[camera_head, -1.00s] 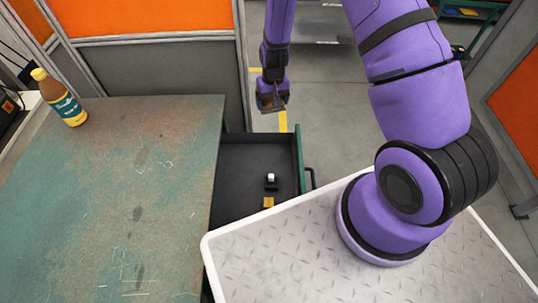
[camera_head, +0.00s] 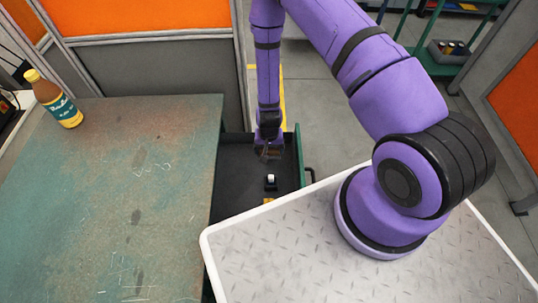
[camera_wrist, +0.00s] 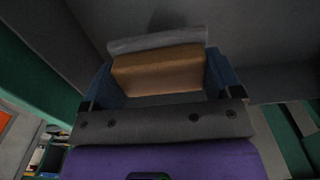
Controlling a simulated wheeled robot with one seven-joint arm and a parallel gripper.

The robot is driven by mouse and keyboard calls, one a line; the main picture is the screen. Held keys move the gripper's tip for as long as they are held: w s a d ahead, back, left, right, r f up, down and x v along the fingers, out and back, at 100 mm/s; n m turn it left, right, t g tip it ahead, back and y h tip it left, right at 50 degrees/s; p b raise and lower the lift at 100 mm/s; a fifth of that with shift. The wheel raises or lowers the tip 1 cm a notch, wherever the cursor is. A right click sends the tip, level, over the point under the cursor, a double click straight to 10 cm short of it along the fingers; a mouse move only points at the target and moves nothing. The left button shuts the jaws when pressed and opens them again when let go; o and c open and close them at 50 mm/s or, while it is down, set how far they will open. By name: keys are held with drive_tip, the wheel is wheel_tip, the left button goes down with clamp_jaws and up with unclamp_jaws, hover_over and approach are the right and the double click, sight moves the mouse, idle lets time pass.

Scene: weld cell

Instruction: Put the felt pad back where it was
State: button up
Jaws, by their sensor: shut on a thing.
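My gripper (camera_head: 268,152) hangs over the open drawer (camera_head: 235,178), near its far end, in the head view. In the wrist view the gripper (camera_wrist: 163,72) is shut on a tan block-like thing with a grey layer along its far side, which I take to be the felt pad (camera_wrist: 157,73). The blue-grey fingers sit at its left and right sides. Dark drawer surface shows beyond it, with a gap I cannot judge. In the head view the held pad is too small and dark to make out clearly.
A small black-and-white item (camera_head: 270,181) and a yellow item (camera_head: 268,200), partly hidden, lie in the drawer. The green drawer side (camera_head: 299,160) stands at right. The worn workbench (camera_head: 110,200) borders it at left, with a bottle (camera_head: 58,100) at the back.

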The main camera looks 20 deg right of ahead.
drive_tip(key=shift+f, duration=2.15)
drive_tip(key=shift+f, duration=0.15)
drive_tip(key=o, duration=0.7)
